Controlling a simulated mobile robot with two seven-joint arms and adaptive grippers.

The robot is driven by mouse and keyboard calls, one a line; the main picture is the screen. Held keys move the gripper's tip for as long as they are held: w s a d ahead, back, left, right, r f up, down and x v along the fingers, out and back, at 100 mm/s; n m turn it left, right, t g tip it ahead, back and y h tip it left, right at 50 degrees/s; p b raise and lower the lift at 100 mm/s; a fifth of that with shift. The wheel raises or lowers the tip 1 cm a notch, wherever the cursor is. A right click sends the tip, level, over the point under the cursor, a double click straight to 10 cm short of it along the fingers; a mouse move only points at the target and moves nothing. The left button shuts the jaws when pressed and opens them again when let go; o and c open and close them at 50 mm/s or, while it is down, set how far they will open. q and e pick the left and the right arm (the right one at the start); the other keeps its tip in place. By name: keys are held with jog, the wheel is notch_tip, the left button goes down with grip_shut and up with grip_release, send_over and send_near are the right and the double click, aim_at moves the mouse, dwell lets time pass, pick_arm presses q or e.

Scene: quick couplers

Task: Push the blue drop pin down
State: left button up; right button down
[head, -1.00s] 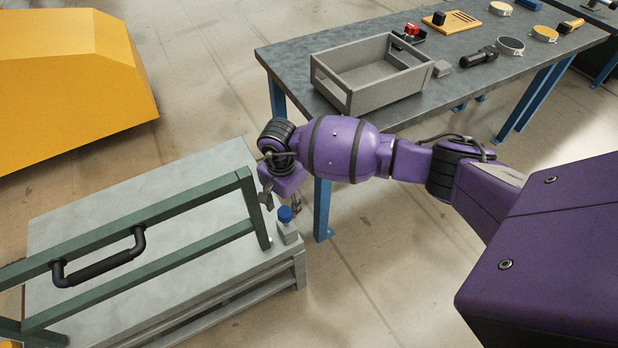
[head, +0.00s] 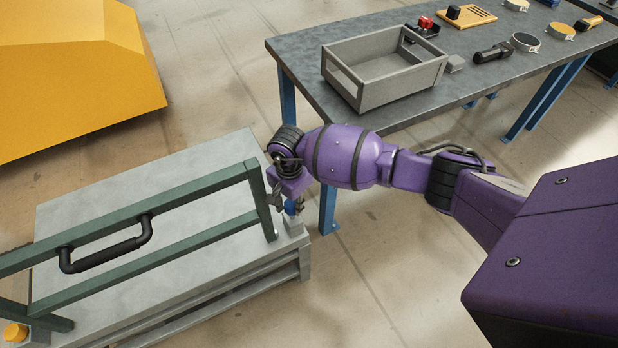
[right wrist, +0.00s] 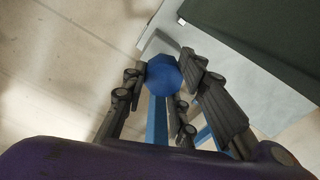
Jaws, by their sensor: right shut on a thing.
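The blue drop pin (head: 291,206) stands on a small grey block (head: 294,226) at the right corner of the low grey platform, beside the green frame's end post. Its round blue head also shows in the right wrist view (right wrist: 163,74), between the fingers. My right gripper (head: 288,204) reaches down over the pin and is shut on its blue head, seen more clearly in the right wrist view (right wrist: 164,84). The fingers partly hide the pin in the head view. My left gripper is not in view.
The green frame (head: 150,205) with a black handle (head: 105,255) lies over the platform (head: 190,160). An orange knob (head: 15,332) sits at the lower left. A workbench (head: 310,60) with a grey open crate (head: 385,92) and several tools stands behind my right arm.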

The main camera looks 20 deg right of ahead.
aim_at(293, 210)
jog(key=shift+s+f, duration=0.1)
jog(key=shift+f, duration=0.2)
notch_tip(293, 210, down, 4)
jog(key=b, duration=0.3)
jog(key=shift+s+d+r, duration=0.1)
jog(key=shift+f, duration=0.2)
jog(key=shift+r, duration=0.15)
jog(key=shift+s, duration=0.1)
jog(key=c, duration=1.5)
grip_release()
jog(key=shift+w+r, duration=0.15)
jog(key=shift+w, duration=0.1)
jog(key=shift+r, duration=0.25)
notch_tip(293, 210, up, 11)
jog(key=shift+s+r, duration=0.1)
jog(key=shift+r, duration=0.05)
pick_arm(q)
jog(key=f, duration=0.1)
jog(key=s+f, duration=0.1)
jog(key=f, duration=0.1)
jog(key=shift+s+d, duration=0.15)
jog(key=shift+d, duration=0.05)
